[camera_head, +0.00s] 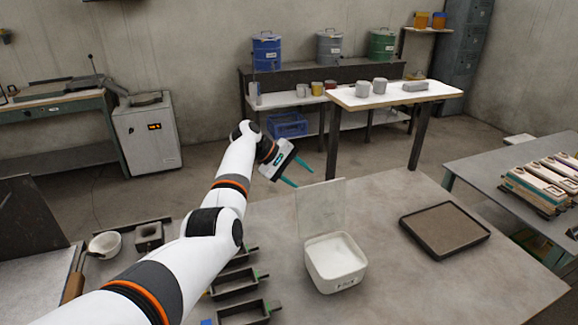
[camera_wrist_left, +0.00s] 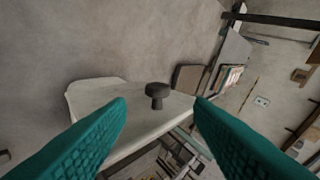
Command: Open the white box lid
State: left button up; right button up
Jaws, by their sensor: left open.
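The white box (camera_head: 336,268) stands on the grey table, open at the top, with pale contents inside. Its white lid (camera_head: 320,205) stands upright at the box's back edge. My left gripper (camera_head: 304,179) is open, behind and above the lid's upper left corner, with teal fingers pointing down to the right. In the left wrist view, my left gripper (camera_wrist_left: 161,98) shows its fingers spread, with a dark knob (camera_wrist_left: 157,94) in the gap between them in the picture. A white panel, seemingly the lid (camera_wrist_left: 97,92), lies behind the knob. No finger visibly touches the knob.
A dark tray (camera_head: 445,229) lies right of the box. Black moulds (camera_head: 237,284) sit left of it, partly behind my left arm. A white bowl (camera_head: 105,244) is farther left. The table between box and tray is clear.

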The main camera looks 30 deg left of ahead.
pick_arm(q)
jog(key=shift+b+v, duration=0.35)
jog(key=shift+v, duration=1.9)
jog(key=shift+d+f, duration=0.1)
